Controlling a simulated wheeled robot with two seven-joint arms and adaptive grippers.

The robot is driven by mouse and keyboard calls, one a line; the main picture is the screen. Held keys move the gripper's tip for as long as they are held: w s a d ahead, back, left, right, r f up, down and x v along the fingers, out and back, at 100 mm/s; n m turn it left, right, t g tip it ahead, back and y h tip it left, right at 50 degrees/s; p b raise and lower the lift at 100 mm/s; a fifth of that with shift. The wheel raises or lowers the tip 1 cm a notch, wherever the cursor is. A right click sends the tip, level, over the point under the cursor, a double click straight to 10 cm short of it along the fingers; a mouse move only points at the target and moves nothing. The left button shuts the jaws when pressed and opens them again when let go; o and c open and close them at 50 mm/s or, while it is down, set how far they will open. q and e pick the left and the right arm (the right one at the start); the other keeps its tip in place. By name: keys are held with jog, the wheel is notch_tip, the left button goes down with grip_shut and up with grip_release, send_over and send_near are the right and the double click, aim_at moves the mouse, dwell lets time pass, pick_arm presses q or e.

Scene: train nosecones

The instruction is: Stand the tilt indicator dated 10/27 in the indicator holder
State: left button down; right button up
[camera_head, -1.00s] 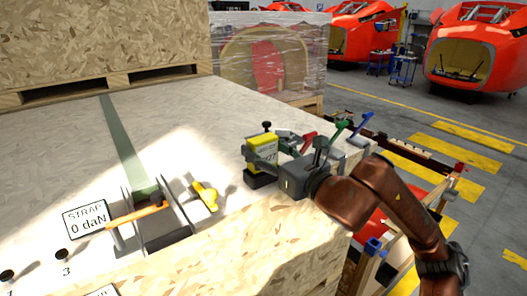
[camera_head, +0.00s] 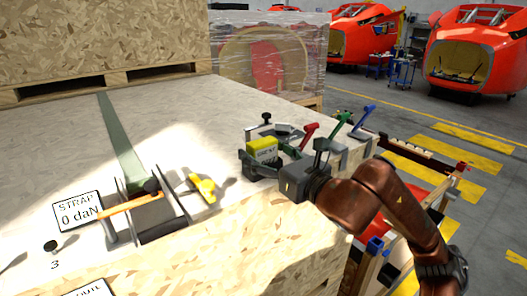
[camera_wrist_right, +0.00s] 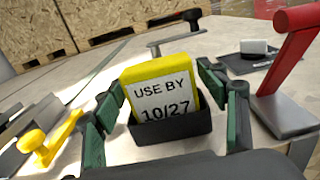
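The tilt indicator (camera_wrist_right: 165,95) is a yellow block with a white label reading "USE BY 10/27". It stands upright with its lower part inside a dark open-topped holder (camera_wrist_right: 172,131), whose front wall hides its bottom. In the head view, the indicator (camera_head: 262,149) and the holder (camera_head: 258,169) are near the right corner of the crate top. My left gripper is not in view.
Red (camera_head: 307,137), green (camera_head: 339,127) and blue (camera_head: 363,118) levers stand right of and behind the holder. A black-knobbed clamp (camera_head: 266,119) is behind it. A yellow handle (camera_head: 203,187), a strap (camera_head: 122,138) and a "0 daN" sign (camera_head: 79,212) are to the left.

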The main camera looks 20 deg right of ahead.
jog(key=shift+o, duration=0.5)
jog(key=shift+s+d, duration=0.1)
jog(key=shift+s, duration=0.1)
jog(key=v, duration=1.1)
jog(key=shift+s, duration=0.3)
